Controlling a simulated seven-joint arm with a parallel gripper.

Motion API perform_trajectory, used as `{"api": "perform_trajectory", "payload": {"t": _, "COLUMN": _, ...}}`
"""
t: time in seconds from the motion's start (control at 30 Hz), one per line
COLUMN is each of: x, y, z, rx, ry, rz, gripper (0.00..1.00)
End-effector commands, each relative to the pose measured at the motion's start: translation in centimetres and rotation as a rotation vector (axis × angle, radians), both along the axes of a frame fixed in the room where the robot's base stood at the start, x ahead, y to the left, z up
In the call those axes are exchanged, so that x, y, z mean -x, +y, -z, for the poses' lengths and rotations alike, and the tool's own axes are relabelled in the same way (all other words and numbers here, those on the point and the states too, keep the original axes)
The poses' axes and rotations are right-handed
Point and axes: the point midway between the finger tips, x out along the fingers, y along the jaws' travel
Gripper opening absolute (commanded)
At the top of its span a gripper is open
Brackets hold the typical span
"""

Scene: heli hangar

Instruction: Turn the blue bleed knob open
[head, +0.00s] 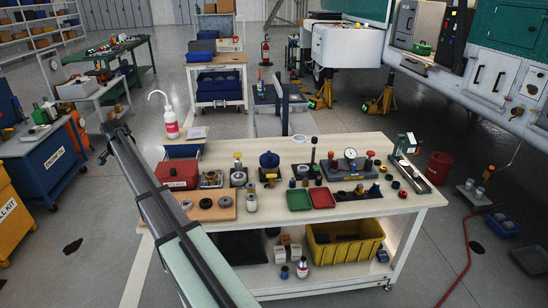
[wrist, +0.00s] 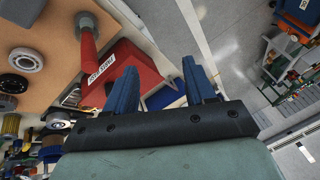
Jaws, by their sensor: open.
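A large dark blue round knob (head: 269,160) stands on a dark block near the back middle of the workbench in the head view. A dark blue round shape (wrist: 51,148) at the lower left of the wrist view may be the same knob; I cannot tell for sure. My gripper (wrist: 158,78) shows two blue fingers spread apart with nothing held between them. It is well away from the knob, out beyond the left end of the bench. Which way the knob is turned cannot be made out.
A red box (head: 177,176) stands at the bench's back left and also shows close by the fingers in the wrist view (wrist: 130,72). A wooden board with rings (head: 222,213) lies in front of it. Several fixtures, a gauge (head: 350,154) and trays (head: 321,198) crowd the bench.

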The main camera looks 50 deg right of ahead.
Motion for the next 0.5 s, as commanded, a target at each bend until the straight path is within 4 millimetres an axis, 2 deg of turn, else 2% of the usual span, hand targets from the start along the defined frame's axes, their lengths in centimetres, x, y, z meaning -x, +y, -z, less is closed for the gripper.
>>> {"api": "perform_trajectory", "payload": {"t": 0.03, "x": 0.0, "y": -3.6, "z": -1.1, "rx": -0.011, "ry": -0.001, "rz": 0.056, "gripper": 0.55}}
{"api": "perform_trajectory", "payload": {"t": 0.1, "x": 0.8, "y": -7.6, "z": -1.7, "rx": -0.025, "ry": 0.007, "rz": 0.117, "gripper": 0.55}}
{"api": "perform_trajectory", "payload": {"t": 0.27, "x": 3.6, "y": -16.4, "z": -1.8, "rx": -0.059, "ry": 0.036, "rz": 0.240, "gripper": 0.55}}
{"api": "perform_trajectory", "payload": {"t": 0.5, "x": 9.4, "y": -29.0, "z": -1.3, "rx": -0.112, "ry": 0.084, "rz": 0.414, "gripper": 0.55}}
